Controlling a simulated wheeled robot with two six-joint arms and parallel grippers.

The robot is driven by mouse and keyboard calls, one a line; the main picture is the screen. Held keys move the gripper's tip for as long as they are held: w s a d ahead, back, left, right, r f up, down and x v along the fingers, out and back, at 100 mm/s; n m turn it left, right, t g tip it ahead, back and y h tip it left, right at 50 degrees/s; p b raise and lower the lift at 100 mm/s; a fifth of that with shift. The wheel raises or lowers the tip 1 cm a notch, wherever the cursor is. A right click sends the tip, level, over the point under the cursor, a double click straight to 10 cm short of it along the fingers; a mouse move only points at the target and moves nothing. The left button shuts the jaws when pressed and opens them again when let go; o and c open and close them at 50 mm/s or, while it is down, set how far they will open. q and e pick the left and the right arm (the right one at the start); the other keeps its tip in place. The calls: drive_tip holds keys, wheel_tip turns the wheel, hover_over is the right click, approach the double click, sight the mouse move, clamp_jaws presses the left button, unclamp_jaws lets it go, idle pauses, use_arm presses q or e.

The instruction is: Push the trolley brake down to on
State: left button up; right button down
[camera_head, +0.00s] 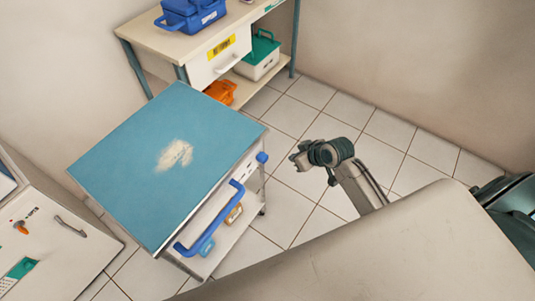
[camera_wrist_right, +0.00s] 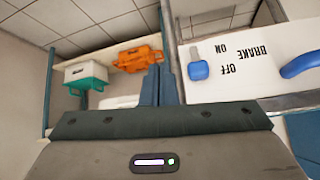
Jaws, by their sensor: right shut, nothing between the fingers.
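The trolley (camera_head: 125,160) has a worn blue top and stands left of centre in the head view. Its brake lever (camera_head: 262,157) has a blue knob at the trolley's near right corner. In the right wrist view the panel is upside down, marked BRAKE, OFF and ON. The lever's blue end (camera_wrist_right: 198,70) is level with OFF there. My right gripper (camera_head: 297,155) is to the right of the knob, apart from it. Its closed fingers (camera_wrist_right: 158,86) are empty and sit left of the lever in the wrist view. My left gripper is not in view.
A blue handle (camera_head: 212,222) sticks out from the trolley's side. A bench (camera_head: 165,45) behind holds a blue box (camera_head: 190,14), with an orange crate (camera_head: 221,91) and a green-lidded box (camera_head: 262,55) below. Tiled floor (camera_head: 320,125) is clear right of the trolley.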

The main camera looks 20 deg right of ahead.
drive_tip(key=s+a+r+n+y, duration=0.1)
drive_tip(key=a+r, duration=0.3)
drive_tip(key=r, duration=0.7)
drive_tip(key=shift+n+y, duration=0.4)
drive_tip(key=shift+n, duration=0.5)
drive_tip(key=shift+r, duration=0.1)
approach(260, 154)
drive_tip(key=w+a, duration=0.2)
drive_tip(key=w, duration=0.1)
wheel_tip(260, 154, down, 3)
drive_tip(key=shift+w+a+f+p, duration=0.1)
drive_tip(key=shift+a+p, duration=0.05)
drive_tip(key=shift+p, duration=0.5)
drive_tip(key=shift+f, duration=0.5)
